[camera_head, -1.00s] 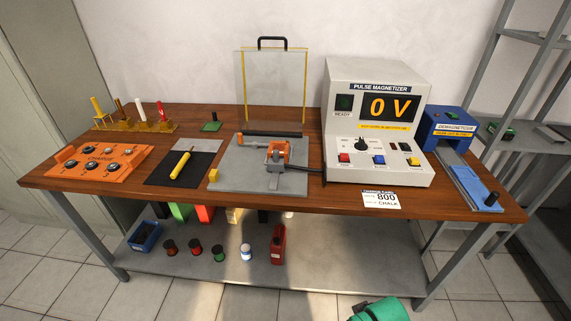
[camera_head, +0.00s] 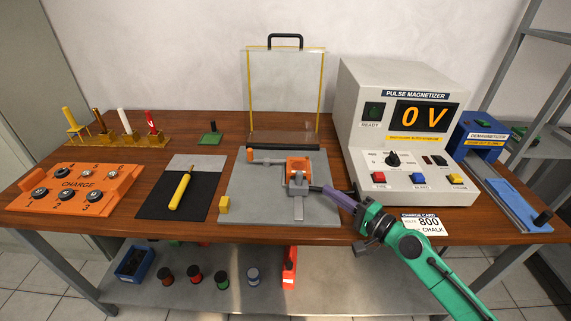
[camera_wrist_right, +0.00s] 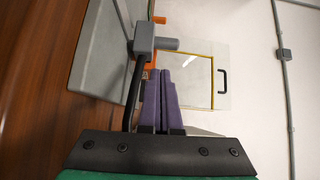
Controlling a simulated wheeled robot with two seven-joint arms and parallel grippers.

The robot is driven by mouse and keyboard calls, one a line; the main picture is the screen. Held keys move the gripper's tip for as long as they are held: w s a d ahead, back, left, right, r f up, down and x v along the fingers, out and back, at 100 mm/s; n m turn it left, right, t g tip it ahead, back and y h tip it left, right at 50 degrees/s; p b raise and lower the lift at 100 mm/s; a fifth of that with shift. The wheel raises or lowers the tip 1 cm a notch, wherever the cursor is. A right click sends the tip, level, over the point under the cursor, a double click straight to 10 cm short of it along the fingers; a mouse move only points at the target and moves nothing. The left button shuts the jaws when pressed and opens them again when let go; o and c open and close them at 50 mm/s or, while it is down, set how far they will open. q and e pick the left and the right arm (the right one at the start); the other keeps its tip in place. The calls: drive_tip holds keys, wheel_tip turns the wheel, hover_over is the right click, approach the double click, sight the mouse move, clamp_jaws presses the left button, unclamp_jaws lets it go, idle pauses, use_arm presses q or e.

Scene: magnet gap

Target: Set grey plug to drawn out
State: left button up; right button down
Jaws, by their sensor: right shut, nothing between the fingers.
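The grey plug (camera_wrist_right: 145,42) shows in the right wrist view as a grey block with a short round pin pointing right and a black cable below it. In the head view the plug (camera_head: 314,189) is a small dark grey shape at the right side of the orange clamp block (camera_head: 297,168); how deep it sits I cannot tell. My right gripper (camera_head: 327,192) is shut and empty, its purple fingertips close to the plug. In the wrist view the fingers (camera_wrist_right: 161,72) lie just right of the cable, below the pin; contact is unclear. My left gripper is out of view.
The pulse magnetizer (camera_head: 362,89) reads 0 V and stands to the right of the grey base plate (camera_head: 250,207). A clear shield (camera_head: 284,95) with a black handle stands upright behind the clamp. A yellow-handled tool (camera_head: 180,190) lies on the black mat (camera_head: 150,204).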

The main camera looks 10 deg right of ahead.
sight(299, 182)
drive_tip(key=shift+s+d+r, duration=0.15)
drive_tip(key=shift+s+d, duration=0.1)
drive_tip(key=shift+s, duration=0.05)
drive_tip(key=shift+v, duration=0.85)
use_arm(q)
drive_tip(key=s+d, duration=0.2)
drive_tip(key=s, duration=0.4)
use_arm(e)
drive_tip(key=shift+s+r, duration=0.15)
drive_tip(key=shift+r, duration=0.25)
drive_tip(key=p+x, duration=0.3)
drive_tip(key=x, duration=0.3)
drive_tip(key=shift+w+a+r, duration=0.1)
drive_tip(key=shift+w+r, duration=0.05)
drive_tip(key=shift+w, duration=0.1)
drive_tip(key=x, duration=0.3)
drive_tip(key=shift+s, duration=0.1)
drive_tip(key=shift+w+a+f, duration=0.35)
drive_tip(key=shift+w, duration=0.1)
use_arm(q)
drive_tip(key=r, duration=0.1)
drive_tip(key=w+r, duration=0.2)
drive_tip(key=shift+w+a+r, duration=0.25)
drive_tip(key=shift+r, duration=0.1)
use_arm(e)
drive_tip(key=shift+s, duration=0.1)
use_arm(q)
drive_tip(key=shift+p, duration=0.3)
